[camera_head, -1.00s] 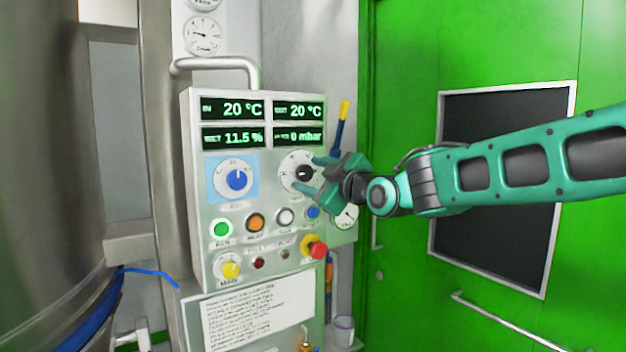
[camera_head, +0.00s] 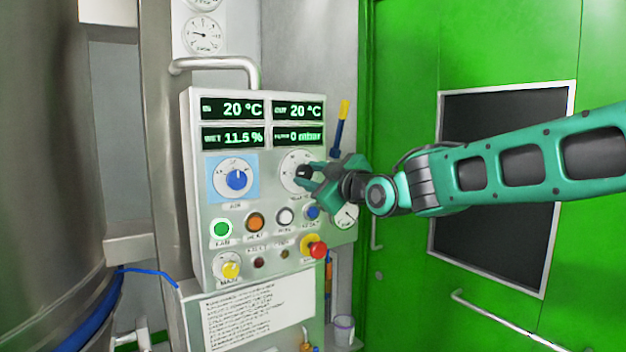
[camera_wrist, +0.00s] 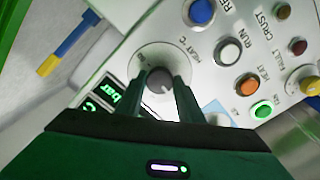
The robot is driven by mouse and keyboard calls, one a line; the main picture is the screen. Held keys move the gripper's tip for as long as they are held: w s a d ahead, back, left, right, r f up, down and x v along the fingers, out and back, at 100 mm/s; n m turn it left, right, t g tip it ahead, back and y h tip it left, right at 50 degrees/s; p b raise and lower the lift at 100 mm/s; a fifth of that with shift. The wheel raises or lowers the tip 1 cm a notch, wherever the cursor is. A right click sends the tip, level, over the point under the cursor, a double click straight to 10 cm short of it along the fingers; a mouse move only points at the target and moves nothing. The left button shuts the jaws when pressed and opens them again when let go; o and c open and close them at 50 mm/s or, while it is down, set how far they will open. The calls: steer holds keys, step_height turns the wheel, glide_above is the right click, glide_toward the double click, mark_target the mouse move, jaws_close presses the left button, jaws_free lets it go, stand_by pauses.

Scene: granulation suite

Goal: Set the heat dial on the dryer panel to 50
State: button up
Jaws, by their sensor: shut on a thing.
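The dryer panel (camera_head: 262,192) is a pale upright box with green readouts, two dials and several buttons. The heat dial (camera_head: 290,160) is the white-faced one on the right with a dark knob. It also shows in the wrist view (camera_wrist: 176,56), with "HEAT °C" lettering beside it. My gripper (camera_head: 307,174) is at this dial, with its fingers (camera_wrist: 166,88) shut on the knob (camera_wrist: 160,80), one on each side. The fingers and knob hide part of the scale, so I cannot read the setting. The readouts show 20 °C, 20 °C, 11.5 % and 0 mbar.
A blue dial (camera_head: 237,180) labelled AIR is left of the heat dial. Buttons including green (camera_head: 221,229), orange (camera_head: 255,222) and a red mushroom button (camera_head: 317,250) sit below. A steel vessel (camera_head: 50,150) stands left; a green door (camera_head: 500,60) is right.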

steer(key=m, duration=0.7)
steer(key=shift+w+d+r, duration=0.1)
steer(key=shift+r, duration=0.1)
steer(key=m, duration=0.6)
steer(key=shift+w+d, duration=0.1)
steer(key=m, duration=0.4)
steer(key=shift+d+m, duration=0.1)
steer(key=shift+m, duration=0.3)
steer(key=m, duration=0.4)
steer(key=shift+f+m, duration=0.1)
steer(key=shift+m, duration=0.3)
steer(key=o, duration=1.1)
steer(key=shift+w+d+f, duration=0.1)
steer(key=shift+c, duration=0.2)
steer(key=shift+a, duration=0.25)
steer(key=shift+s, duration=0.25)
